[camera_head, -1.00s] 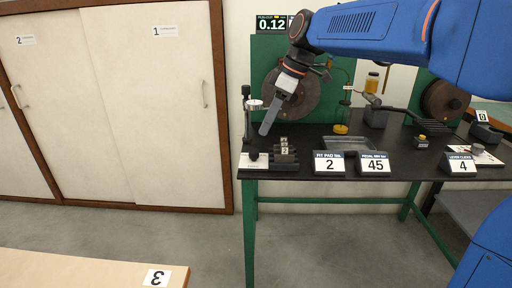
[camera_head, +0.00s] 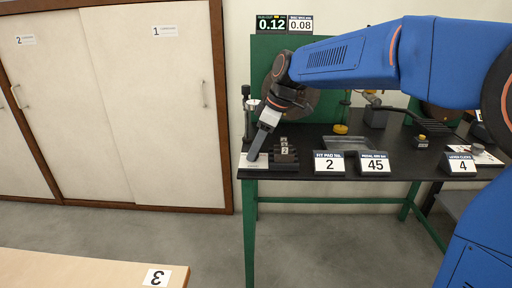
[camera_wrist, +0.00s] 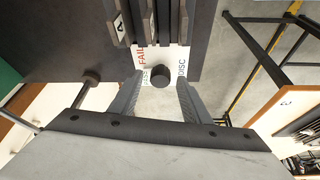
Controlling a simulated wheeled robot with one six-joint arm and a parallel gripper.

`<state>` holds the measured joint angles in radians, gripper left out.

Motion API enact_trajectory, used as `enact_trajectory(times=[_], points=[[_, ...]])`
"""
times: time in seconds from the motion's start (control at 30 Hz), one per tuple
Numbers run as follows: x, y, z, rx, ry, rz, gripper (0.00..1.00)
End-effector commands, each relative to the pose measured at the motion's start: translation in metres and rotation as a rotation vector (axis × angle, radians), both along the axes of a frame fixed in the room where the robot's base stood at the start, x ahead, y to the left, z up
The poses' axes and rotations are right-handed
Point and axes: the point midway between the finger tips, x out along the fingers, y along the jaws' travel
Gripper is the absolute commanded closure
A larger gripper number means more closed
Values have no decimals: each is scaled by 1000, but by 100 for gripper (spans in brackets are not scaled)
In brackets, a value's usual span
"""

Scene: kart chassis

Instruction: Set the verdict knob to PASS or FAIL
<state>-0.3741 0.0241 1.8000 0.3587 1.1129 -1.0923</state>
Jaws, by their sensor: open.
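The verdict knob (camera_wrist: 160,77) is a small dark round knob on a white label plate (camera_wrist: 176,56). In the wrist view the plate shows FAIL in red, DISC to the right, and part of another word left of the knob. The knob's pointer direction cannot be made out. My gripper (camera_wrist: 160,85) is open, its two fingers on either side of the knob near the tips; contact cannot be told. In the head view my gripper (camera_head: 254,154) points down over the white plate (camera_head: 246,164) at the bench's front left corner and hides the knob.
A dark slotted block (camera_head: 286,152) stands right beside the plate. A stand (camera_head: 247,118) rises behind it. Number signs 2 (camera_head: 329,164), 45 (camera_head: 374,166) and 4 (camera_head: 461,166) line the bench (camera_head: 300,182). Displays (camera_head: 271,26) read 0.12 and 0.08.

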Motion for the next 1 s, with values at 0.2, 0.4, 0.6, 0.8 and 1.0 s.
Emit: enact_trajectory(times=[0.2,0.4,0.6,0.8,1.0], points=[[0,0,0,0,0,0,98],[0,0,0,0,0,-7,98],[-1,0,1,0,-2,-66,98],[-2,1,1,0,-1,-198,98],[-3,2,1,0,-3,-368,98]])
